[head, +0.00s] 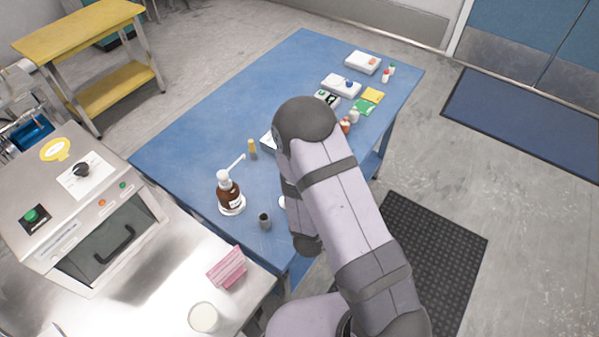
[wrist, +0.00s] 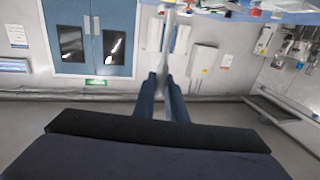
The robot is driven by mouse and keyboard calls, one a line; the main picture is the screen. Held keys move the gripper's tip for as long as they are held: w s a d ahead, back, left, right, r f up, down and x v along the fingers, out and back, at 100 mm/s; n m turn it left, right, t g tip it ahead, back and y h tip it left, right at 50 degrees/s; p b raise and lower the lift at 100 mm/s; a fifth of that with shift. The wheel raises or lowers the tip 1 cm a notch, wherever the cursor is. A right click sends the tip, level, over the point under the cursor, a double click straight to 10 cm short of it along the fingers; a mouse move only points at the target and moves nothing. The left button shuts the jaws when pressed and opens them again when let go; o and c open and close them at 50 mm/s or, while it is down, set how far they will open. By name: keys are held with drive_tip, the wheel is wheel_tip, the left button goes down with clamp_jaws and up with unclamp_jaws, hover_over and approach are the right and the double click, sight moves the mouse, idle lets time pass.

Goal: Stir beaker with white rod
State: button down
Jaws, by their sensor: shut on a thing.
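In the wrist view, my gripper (wrist: 160,76) is shut on a thin pale rod (wrist: 168,42), which stretches from the fingertips toward the top edge. The rod looks whitish grey and is slightly blurred. In the head view my own arm hides the gripper and the rod. I cannot clearly make out a beaker. A round white-filled vessel (head: 203,318) stands on the bright counter at the bottom, and I cannot tell if it is the beaker. A small white edge (head: 283,202) shows beside my arm, mostly hidden.
A steel oven (head: 90,210) and a pink rack (head: 226,267) stand left. The table's left middle is clear.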

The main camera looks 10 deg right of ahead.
drive_tip(key=w+d+r+b, duration=0.1)
drive_tip(key=w+d+r, duration=0.1)
drive_tip(key=w+d, duration=0.35)
drive_tip(key=w+d+r+b, duration=0.1)
drive_tip(key=w+d+r, duration=0.1)
drive_tip(key=d, duration=0.6)
drive_tip(key=w+a+f+n+t+y, duration=0.3)
drive_tip(key=w+a+n+y, duration=0.3)
drive_tip(key=w+a+y, duration=0.3)
drive_tip(key=a, duration=0.4)
drive_tip(key=shift+w+a+n+y, duration=0.2)
drive_tip(key=shift+a+n+y, duration=0.1)
drive_tip(key=shift+y, duration=0.1)
drive_tip(key=shift+f, duration=0.2)
wheel_tip(320, 180, down, 10)
drive_tip(key=b, duration=0.8)
